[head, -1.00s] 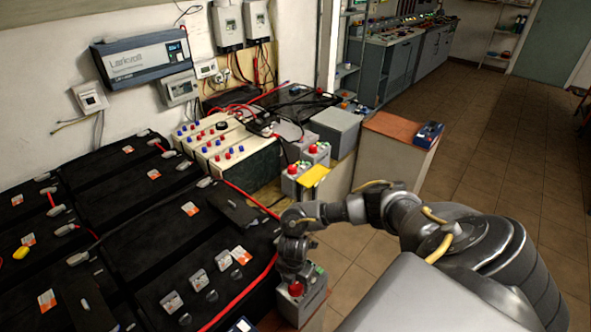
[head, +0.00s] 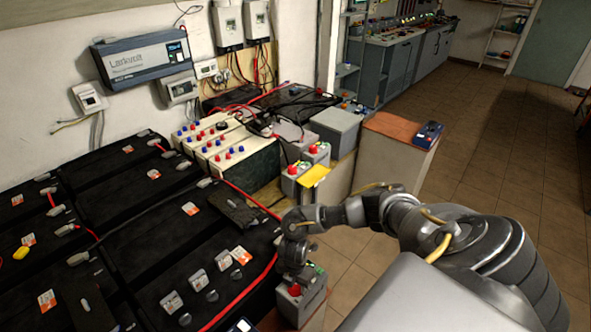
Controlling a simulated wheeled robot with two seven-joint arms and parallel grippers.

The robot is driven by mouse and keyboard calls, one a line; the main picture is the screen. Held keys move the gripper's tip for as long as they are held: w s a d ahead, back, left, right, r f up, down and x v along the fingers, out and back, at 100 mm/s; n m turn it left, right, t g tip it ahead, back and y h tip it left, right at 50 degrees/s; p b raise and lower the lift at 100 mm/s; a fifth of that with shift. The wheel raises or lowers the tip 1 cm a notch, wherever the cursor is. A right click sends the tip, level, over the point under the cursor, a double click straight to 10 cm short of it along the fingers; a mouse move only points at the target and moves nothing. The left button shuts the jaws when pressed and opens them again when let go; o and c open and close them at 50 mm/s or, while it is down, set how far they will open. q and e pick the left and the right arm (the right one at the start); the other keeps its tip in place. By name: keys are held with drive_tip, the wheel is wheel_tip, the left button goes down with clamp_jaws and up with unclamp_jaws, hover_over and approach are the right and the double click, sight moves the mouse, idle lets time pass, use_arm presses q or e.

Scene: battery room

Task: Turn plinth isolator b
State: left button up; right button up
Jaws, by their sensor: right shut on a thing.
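A grey isolator box with a red knob (head: 294,290) stands at the lower middle of the head view, beside the black batteries. My right gripper (head: 294,278) is over this box, pointing down, and is shut on the red knob; the fingertips partly hide it. Two more grey boxes with red knobs stand farther back, one with its knob (head: 292,169) in front and one with its knob (head: 313,148) behind. I cannot read any letter that tells which one is isolator b. My left gripper is not in view.
Black batteries (head: 150,245) with red cables fill the left. A yellow card (head: 315,175) lies by the far boxes. An orange-topped cabinet (head: 400,129) carries a small blue device (head: 429,131). Tiled floor on the right is clear.

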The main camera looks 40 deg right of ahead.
drive_tip(key=shift+r+m+p, duration=0.25)
drive_tip(key=shift+m+p, duration=0.35)
drive_tip(key=shift+p, duration=0.2)
drive_tip(key=m+p, duration=0.7)
drive_tip(key=m, duration=0.1)
drive_tip(key=m+p, duration=0.3)
drive_tip(key=m, duration=0.1)
drive_tip(key=shift+y+p, duration=0.3)
drive_tip(key=m+p, duration=0.1)
drive_tip(key=m, duration=0.1)
drive_tip(key=shift+f+m, duration=0.15)
drive_tip(key=shift+m, duration=1.05)
drive_tip(key=o, duration=1)
drive_tip(key=shift+c, duration=0.2)
